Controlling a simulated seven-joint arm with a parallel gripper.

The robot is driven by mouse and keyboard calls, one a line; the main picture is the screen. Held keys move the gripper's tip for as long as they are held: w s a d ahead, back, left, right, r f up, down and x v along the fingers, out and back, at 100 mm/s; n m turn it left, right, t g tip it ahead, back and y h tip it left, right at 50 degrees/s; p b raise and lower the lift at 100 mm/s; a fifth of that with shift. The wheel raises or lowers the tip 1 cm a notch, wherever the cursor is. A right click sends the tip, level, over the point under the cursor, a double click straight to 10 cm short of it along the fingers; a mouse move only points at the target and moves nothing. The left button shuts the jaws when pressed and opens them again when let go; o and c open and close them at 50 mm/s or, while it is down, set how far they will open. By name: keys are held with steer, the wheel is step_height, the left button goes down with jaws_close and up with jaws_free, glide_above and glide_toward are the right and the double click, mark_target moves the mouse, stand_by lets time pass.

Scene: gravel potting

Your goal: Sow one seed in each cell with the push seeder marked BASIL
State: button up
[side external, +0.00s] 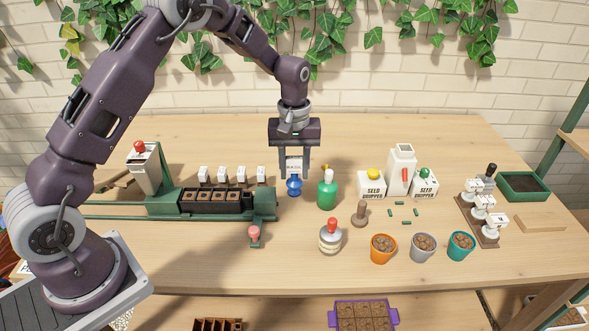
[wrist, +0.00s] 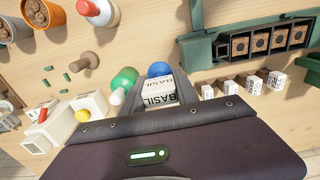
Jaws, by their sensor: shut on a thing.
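My gripper (side external: 294,172) is shut on a white block marked BASIL (wrist: 158,91) with a rounded blue part (side external: 294,187) below it. It is upright just right of the cell tray; I cannot tell whether it touches the table. The blue part also shows in the wrist view (wrist: 160,69). The black tray (side external: 216,211) has a row of several brown soil-filled cells and sits in a green holder (side external: 262,205). Whether any cell holds a seed is too small to tell. My gripper is beside the tray, not over it.
A green bottle (side external: 327,190) stands close right of my gripper. Several small white blocks (side external: 222,174) line up behind the tray.

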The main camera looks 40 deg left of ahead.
steer(key=s+a+n, duration=0.2)
steer(key=s+a, duration=0.4)
steer(key=s+a+n, duration=0.2)
steer(key=s+a, duration=0.4)
steer(key=s, duration=0.1)
steer(key=s+a+n, duration=0.2)
steer(key=s+a, duration=0.4)
steer(key=shift+s+a+r, duration=0.25)
steer(key=shift+a+r, duration=0.05)
steer(key=shift+a, duration=0.1)
steer(key=shift+f, duration=1.3)
steer(key=shift+f, duration=0.6)
steer(key=shift+r, duration=1.5)
steer(key=w+d, duration=0.1)
steer(key=w+d+r, duration=0.1)
steer(key=shift+w+d, duration=0.35)
steer(key=shift+d, duration=0.05)
steer(key=shift+f, duration=1.4)
